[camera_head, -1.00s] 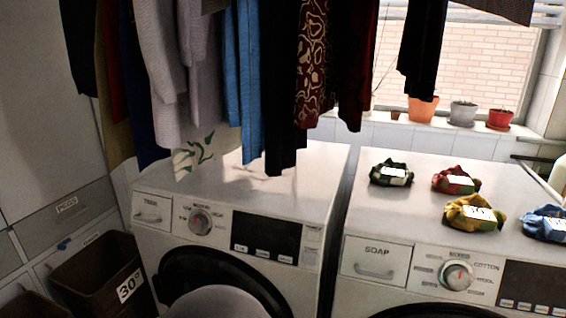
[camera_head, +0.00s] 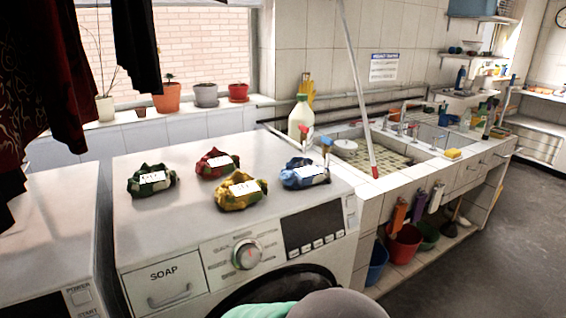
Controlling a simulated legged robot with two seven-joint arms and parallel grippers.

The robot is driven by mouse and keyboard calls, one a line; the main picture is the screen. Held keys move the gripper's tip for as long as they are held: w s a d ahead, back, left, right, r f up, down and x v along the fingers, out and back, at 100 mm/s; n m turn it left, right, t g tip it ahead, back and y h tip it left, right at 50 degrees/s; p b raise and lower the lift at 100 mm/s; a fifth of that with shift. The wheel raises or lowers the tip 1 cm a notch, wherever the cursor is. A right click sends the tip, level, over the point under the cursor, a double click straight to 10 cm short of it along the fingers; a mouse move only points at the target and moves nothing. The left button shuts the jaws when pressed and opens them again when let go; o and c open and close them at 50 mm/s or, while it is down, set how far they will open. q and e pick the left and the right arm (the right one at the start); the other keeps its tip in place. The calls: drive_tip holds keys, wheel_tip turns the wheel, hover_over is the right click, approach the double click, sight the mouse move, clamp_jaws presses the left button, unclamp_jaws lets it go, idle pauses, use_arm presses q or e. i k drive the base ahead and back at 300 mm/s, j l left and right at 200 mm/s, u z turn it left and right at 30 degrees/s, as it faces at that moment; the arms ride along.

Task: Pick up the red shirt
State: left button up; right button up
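A red bundled cloth (camera_head: 216,163) with a white label and some green on it sits on top of the right washing machine (camera_head: 130,222). It lies among a dark green bundle (camera_head: 152,181) at left, a yellow bundle (camera_head: 239,191) in front and a blue bundle (camera_head: 305,173) at right, each with a white label. I cannot tell whether the red bundle is a shirt. Dark red patterned clothing (camera_head: 40,75) hangs at the upper left. Neither of my grippers is in view.
A tiled sink (camera_head: 385,160) with a leaning red-tipped stick is to the right. Potted plants line the window sill (camera_head: 120,122). Buckets (camera_head: 403,245) stand below the sink. The floor (camera_head: 450,265) at right is clear.

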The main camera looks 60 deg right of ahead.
sight(216, 164)
drive_tip(key=z, duration=1.5)
drive_tip(key=i+l, duration=0.15)
drive_tip(key=l, duration=0.3)
drive_tip(key=i+l+u, duration=0.1)
drive_tip(key=l, duration=0.35)
drive_tip(key=i+l, duration=0.15)
drive_tip(key=l, duration=0.3)
drive_tip(key=i+l+u, duration=0.15)
drive_tip(key=l, duration=0.8)
drive_tip(key=i+l+u, duration=0.1)
drive_tip(key=l, duration=0.35)
drive_tip(key=i, duration=0.05)
